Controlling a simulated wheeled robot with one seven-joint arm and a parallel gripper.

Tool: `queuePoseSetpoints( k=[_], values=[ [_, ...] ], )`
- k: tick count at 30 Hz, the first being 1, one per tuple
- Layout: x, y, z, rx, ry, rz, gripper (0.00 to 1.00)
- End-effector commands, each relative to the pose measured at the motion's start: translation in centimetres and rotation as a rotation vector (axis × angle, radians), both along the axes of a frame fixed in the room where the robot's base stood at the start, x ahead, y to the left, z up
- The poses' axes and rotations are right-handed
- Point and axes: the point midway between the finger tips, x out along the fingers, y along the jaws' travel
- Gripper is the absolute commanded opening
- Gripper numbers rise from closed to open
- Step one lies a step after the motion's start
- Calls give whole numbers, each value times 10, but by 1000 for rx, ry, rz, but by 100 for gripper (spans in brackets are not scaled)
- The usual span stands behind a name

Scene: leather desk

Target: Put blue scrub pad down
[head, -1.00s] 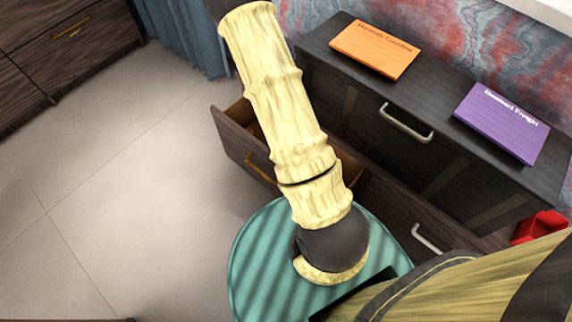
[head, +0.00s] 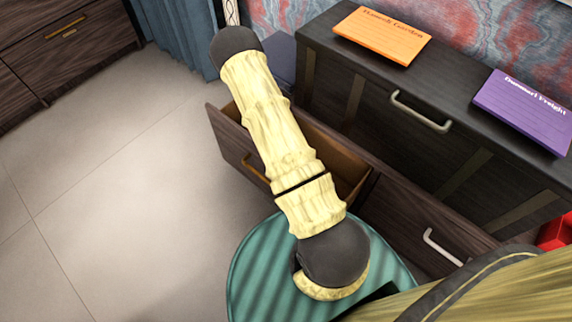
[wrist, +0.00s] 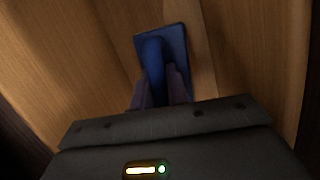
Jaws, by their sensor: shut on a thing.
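The blue scrub pad (wrist: 176,42) shows in the wrist view, with a flat dark-blue plate and a raised grip. My gripper (wrist: 160,92) is shut on the raised grip. Pale wood boards surround the pad in this view, and they look like the inside of a drawer. I cannot tell whether the pad touches the wood. In the head view my arm crosses over the open drawer (head: 352,172), and neither my gripper nor the pad can be made out there.
The dark desk unit (head: 330,75) carries an orange card (head: 382,36) and a purple card (head: 525,108) on top. A red object (head: 556,234) stands at the right edge. A blue curtain (head: 180,35) hangs at the back left. The tiled floor (head: 120,200) at left is clear.

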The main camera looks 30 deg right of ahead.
Motion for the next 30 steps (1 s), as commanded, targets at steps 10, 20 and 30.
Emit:
queuePoseSetpoints(
  k=[10, 20, 30],
  values=[
    [0, 0, -20, 0, -1, 0, 0],
    [-1, 0, -48, 0, 2, 0, 0],
    [0, 0, -58, 0, -1, -1, 0]
  ],
)
